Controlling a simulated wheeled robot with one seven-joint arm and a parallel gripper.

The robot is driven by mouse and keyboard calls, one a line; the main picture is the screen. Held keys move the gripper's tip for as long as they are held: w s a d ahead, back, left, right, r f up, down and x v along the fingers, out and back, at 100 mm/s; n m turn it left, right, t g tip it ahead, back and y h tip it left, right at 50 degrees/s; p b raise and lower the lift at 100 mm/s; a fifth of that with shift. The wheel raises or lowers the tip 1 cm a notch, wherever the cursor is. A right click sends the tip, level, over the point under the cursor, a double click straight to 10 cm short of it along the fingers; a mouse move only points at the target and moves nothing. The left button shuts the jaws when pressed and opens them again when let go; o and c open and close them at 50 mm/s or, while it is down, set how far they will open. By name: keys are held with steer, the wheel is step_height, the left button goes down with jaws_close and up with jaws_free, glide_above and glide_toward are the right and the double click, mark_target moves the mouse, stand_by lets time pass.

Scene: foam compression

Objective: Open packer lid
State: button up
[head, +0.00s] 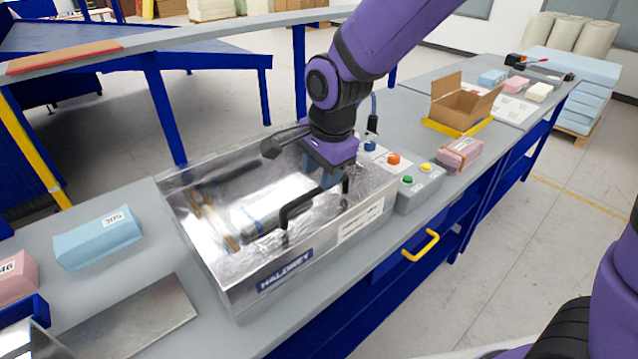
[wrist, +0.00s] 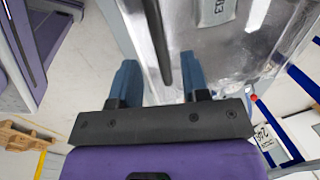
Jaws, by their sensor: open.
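The packer (head: 272,285) is a shiny metal box on the bench, with a name plate on its front. Its lid (head: 215,225) looks clear or reflective and appears down over the box; brownish strips show through it. A black bar handle (head: 296,204) sits at the lid's near side. My gripper (head: 320,182) points down over the handle, open and empty. In the wrist view the handle (wrist: 157,40) runs between the two blue-grey fingers; I cannot tell whether they touch it. A pale block with an upside-down label (wrist: 215,12) shows beneath the clear surface.
A control box (head: 412,188) with coloured buttons stands right of the packer. Beyond it are a pink foam pack (head: 460,154) and an open carton (head: 462,104). A blue foam block (head: 97,239) and a metal plate (head: 125,318) lie to the left. A yellow drawer handle (head: 421,246) juts out below.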

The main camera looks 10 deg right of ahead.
mark_target(318, 188)
steer(key=shift+w+a+f, duration=0.1)
steer(key=shift+w+f, duration=0.05)
steer(key=shift+f, duration=0.8)
steer(key=shift+w+a+f, duration=0.1)
steer(key=shift+w+f, duration=0.05)
steer(key=shift+f, duration=0.8)
jaws_close()
